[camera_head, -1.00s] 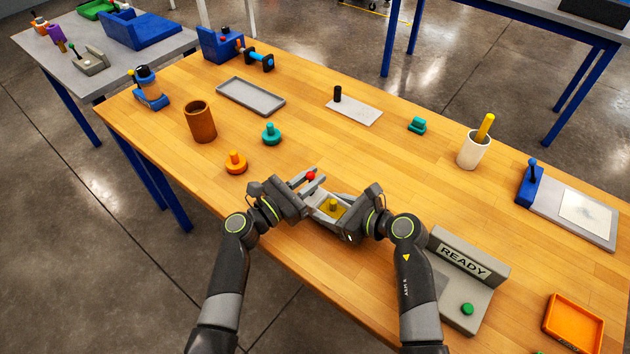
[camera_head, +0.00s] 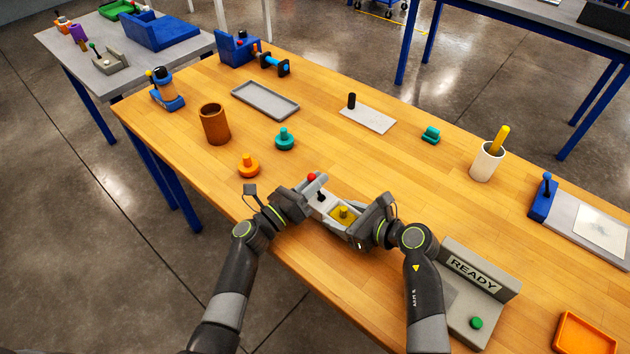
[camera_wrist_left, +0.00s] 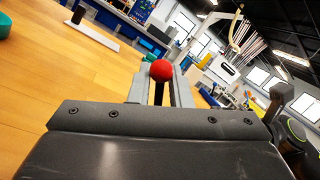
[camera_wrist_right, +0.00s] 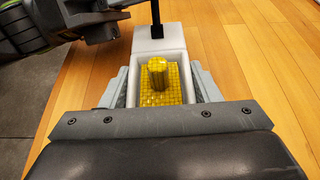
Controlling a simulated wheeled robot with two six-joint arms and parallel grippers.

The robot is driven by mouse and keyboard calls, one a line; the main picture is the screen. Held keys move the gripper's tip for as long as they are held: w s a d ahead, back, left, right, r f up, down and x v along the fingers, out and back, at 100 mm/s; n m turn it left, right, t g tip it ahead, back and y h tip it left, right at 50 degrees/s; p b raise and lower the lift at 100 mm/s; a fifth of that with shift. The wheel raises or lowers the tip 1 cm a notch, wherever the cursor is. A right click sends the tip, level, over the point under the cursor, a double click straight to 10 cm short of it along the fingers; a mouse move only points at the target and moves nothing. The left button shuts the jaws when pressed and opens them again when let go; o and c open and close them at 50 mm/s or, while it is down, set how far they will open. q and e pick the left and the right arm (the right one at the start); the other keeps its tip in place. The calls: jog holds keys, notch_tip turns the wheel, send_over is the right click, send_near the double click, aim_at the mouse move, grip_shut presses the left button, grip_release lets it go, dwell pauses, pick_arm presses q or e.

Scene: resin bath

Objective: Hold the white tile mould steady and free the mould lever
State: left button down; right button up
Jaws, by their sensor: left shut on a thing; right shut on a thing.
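The white tile mould (camera_wrist_right: 148,62) is a small open box with a yellow tile and raised knob (camera_wrist_right: 158,82) inside. My right gripper (camera_head: 346,220) is shut on it, one finger along each side. The mould lever has a black stem (camera_wrist_right: 157,22) rising from the mould's far end and a red ball (camera_wrist_left: 160,70) on top. My left gripper (camera_head: 312,184) is shut on the lever, with the ball between its fingertips; the ball also shows in the head view (camera_head: 312,177). My left fingers partly hide the stem.
A grey stand marked READY (camera_head: 475,268) with a green button (camera_head: 476,322) is right of my right arm. An orange knobbed piece (camera_head: 249,166) and a teal one (camera_head: 285,139) stand beyond my left gripper. An orange tray (camera_head: 586,336) is at lower right. The wooden table's middle is clear.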

pick_arm(q)
jog(key=shift+a, duration=0.1)
jog(key=c, duration=1.4)
grip_release()
jog(key=v, duration=1.2)
pick_arm(e)
jog(key=o, duration=1.3)
